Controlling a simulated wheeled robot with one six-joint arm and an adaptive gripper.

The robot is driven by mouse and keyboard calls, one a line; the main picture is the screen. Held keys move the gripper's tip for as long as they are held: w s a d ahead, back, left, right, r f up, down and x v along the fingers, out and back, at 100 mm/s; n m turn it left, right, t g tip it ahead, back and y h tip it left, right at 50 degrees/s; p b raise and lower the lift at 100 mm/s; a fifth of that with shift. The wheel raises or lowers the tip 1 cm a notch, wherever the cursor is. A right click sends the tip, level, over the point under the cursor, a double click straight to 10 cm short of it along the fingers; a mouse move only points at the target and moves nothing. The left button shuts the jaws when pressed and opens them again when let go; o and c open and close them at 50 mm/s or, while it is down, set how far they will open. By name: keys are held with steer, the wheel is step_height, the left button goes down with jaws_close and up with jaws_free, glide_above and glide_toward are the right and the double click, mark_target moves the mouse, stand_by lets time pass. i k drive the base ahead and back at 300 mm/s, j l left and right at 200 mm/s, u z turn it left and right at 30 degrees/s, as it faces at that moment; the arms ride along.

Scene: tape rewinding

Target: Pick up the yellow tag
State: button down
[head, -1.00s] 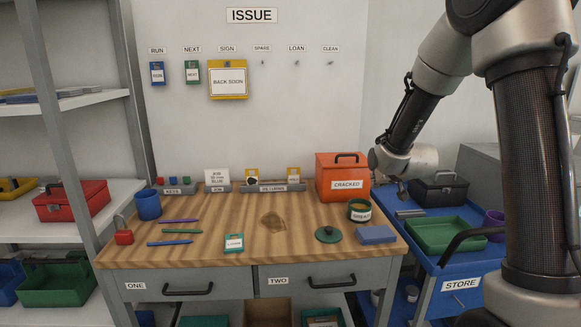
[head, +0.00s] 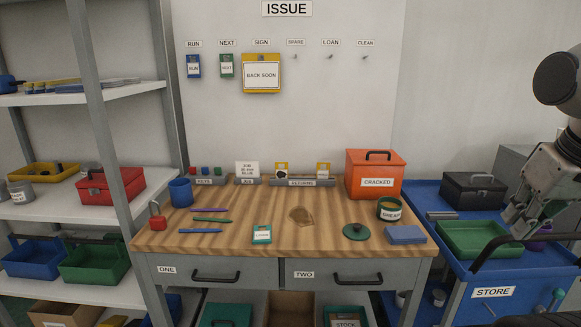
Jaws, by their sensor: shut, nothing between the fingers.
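Two small yellow tags stand in the rack marked RETURNS at the back of the bench: a left one (head: 281,167) with a dark mark on it and a right one (head: 323,168). A larger yellow sign reading BACK SOON (head: 261,73) hangs on the wall under SIGN. My gripper (head: 517,217) is at the right edge of the view, shut and empty, in front of the blue STORE cart. It is far to the right of all these yellow things and touches none of them.
The wooden bench (head: 270,236) holds an orange CRACKED box (head: 376,176), a green tin (head: 390,209), a dark green lid (head: 356,232), a blue block (head: 405,235), a teal tag (head: 262,234), pens and a blue cup (head: 180,192). The STORE cart (head: 470,277) stands right. Shelves stand left.

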mark_target(280, 173)
steer(key=i+j, duration=0.3)
steer(key=j, duration=0.15)
steer(key=i+j, duration=0.25)
steer(key=j, duration=0.25)
steer(key=i+j, duration=0.3)
steer(key=j, duration=0.15)
